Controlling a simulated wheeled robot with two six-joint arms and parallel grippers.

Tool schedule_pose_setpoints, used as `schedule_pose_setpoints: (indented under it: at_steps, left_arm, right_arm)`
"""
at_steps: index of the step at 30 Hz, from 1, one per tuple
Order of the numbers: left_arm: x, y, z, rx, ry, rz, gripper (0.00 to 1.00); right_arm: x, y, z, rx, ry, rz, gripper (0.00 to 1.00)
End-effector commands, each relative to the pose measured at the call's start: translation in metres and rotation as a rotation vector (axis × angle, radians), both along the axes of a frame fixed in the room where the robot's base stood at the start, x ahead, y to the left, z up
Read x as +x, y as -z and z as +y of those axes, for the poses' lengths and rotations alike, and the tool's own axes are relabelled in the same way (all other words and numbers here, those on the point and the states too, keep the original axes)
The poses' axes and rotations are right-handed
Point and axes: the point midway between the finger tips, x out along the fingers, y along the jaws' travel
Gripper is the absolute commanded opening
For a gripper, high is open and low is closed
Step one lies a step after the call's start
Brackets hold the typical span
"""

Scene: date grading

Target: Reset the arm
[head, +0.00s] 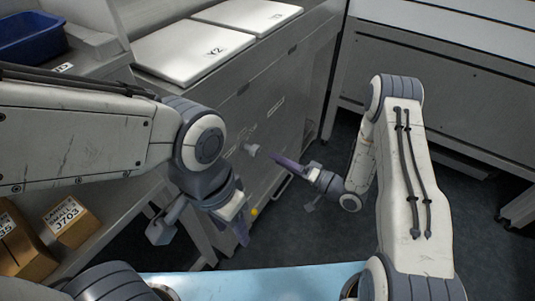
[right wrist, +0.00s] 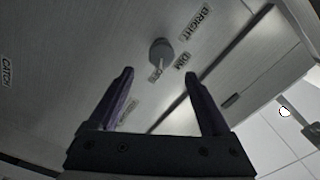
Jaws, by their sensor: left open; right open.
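My right arm comes in from the right in the head view, bent at a high elbow. Its right gripper (head: 277,158) points left toward the grey cabinet front, with purple fingers apart and nothing between them. In the right wrist view the right gripper (right wrist: 159,76) is open, and a round grey knob (right wrist: 160,51) shows beyond the fingertips, apart from them. The knob also shows on the cabinet front in the head view (head: 251,150). My left gripper (head: 240,222) hangs downward in front of the cabinet. It is open; I see nothing held.
Labels reading BRIGHT (right wrist: 196,23) and DIM (right wrist: 182,62) surround the knob. White lids (head: 190,45) top the cabinet. A blue bin (head: 28,36) stands at upper left. Cardboard boxes (head: 70,222) sit at lower left. Dark floor (head: 330,225) lies open below the right gripper.

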Motion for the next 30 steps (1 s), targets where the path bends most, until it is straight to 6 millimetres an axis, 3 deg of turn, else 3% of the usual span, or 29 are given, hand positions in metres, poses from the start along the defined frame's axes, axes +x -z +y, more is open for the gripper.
schedule_pose_setpoints:
  at_steps: [6, 23, 26, 30]
  left_arm:
    - [0.0, 0.0, 0.0, 0.0, 0.0, 0.0, 0.5]
    - [0.0, 0.0, 0.0, 0.0, 0.0, 0.0, 0.5]
    - [0.0, -0.001, 0.0, 0.0, 0.0, 0.0, 0.5]
    - [0.0, -0.001, 0.0, 0.0, 0.0, 0.0, 0.5]
  right_arm:
    - [-0.01, 0.0, -0.014, 0.0, 0.001, 0.0, 0.82]
    - [-0.007, -0.001, -0.014, -0.024, 0.003, -0.005, 0.82]
    - [0.005, -0.001, -0.016, -0.143, 0.023, -0.017, 0.82]
    - [0.033, -0.004, -0.034, -0.475, 0.091, -0.026, 0.82]
